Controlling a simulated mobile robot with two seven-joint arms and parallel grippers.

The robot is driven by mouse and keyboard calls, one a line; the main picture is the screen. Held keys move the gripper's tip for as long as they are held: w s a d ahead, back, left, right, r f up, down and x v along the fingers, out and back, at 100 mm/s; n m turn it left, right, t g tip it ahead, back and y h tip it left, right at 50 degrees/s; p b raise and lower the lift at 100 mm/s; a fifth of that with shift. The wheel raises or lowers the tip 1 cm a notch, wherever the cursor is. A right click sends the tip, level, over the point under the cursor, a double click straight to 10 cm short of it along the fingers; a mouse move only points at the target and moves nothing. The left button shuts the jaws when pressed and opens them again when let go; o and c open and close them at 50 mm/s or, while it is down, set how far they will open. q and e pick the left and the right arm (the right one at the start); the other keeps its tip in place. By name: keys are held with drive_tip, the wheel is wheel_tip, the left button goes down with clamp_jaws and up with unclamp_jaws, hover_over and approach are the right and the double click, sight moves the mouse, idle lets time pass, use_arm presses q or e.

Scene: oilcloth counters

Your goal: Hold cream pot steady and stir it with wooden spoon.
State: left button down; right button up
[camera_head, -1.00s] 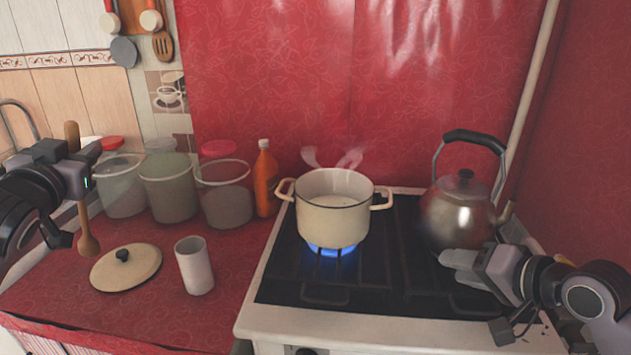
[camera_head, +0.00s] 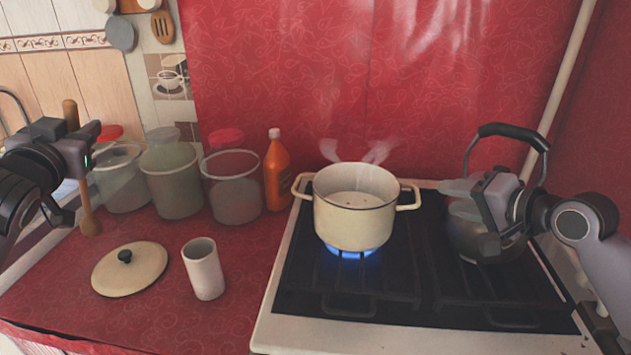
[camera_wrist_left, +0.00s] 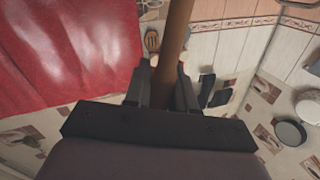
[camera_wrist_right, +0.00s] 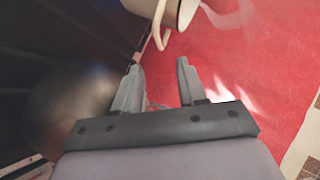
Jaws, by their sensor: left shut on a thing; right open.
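The cream pot (camera_head: 352,226) stands upright on a lit burner, steaming, with pale, dark-specked contents. It has a loop handle on each side; part of it shows at the top of the right wrist view (camera_wrist_right: 183,10). My left gripper (camera_wrist_left: 163,78) is shut on the handle of the wooden spoon (camera_head: 87,205). The spoon hangs upright, bowl down, over the left counter, well away from the pot. My right gripper (camera_head: 468,214) is open and empty, right of the pot's right handle (camera_head: 411,197) and apart from it. It partly hides the kettle.
A metal kettle (camera_head: 470,236) with a tall black handle stands on the stove right of the pot. An orange bottle (camera_head: 276,175) and several jars line the wall. A lid (camera_head: 130,280) and a white cup (camera_head: 203,270) lie left of the stove (camera_head: 330,332).

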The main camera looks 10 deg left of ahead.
drive_tip(key=x, duration=0.8)
drive_tip(key=shift+w+a, duration=0.15)
drive_tip(key=shift+w, duration=0.1)
clamp_jaws()
idle(1.5)
